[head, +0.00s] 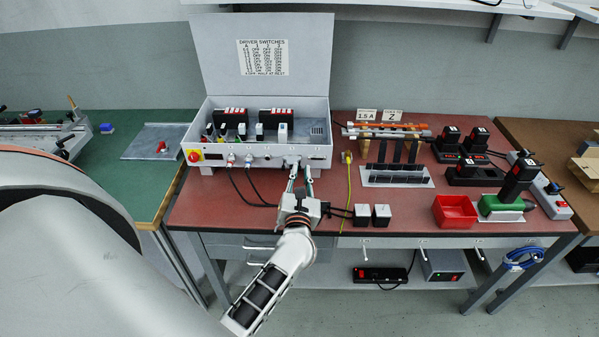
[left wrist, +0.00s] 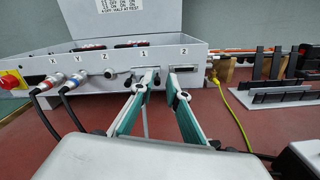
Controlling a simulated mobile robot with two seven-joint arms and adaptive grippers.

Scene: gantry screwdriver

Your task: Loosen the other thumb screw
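The grey control box (head: 262,156) stands open on the red bench. Its front panel is marked X, Y, Z, 1 and 2 in the left wrist view (left wrist: 165,57). My left gripper (head: 300,172) is in front of the panel's right part. In the left wrist view its fingertips (left wrist: 163,76) are apart, below and between marks 1 and 2. Nothing clear shows between them. A dark socket (left wrist: 182,69) shows under mark 2. The left finger hides most of what is under mark 1; a grey cable (left wrist: 146,122) hangs there. I cannot make out either thumb screw. My right gripper is not in view.
Black cables (head: 250,190) run from the panel's left connectors. A yellow cable (head: 348,190) lies right of the box. A red tray (head: 454,211) and a rack (head: 397,180) stand farther right.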

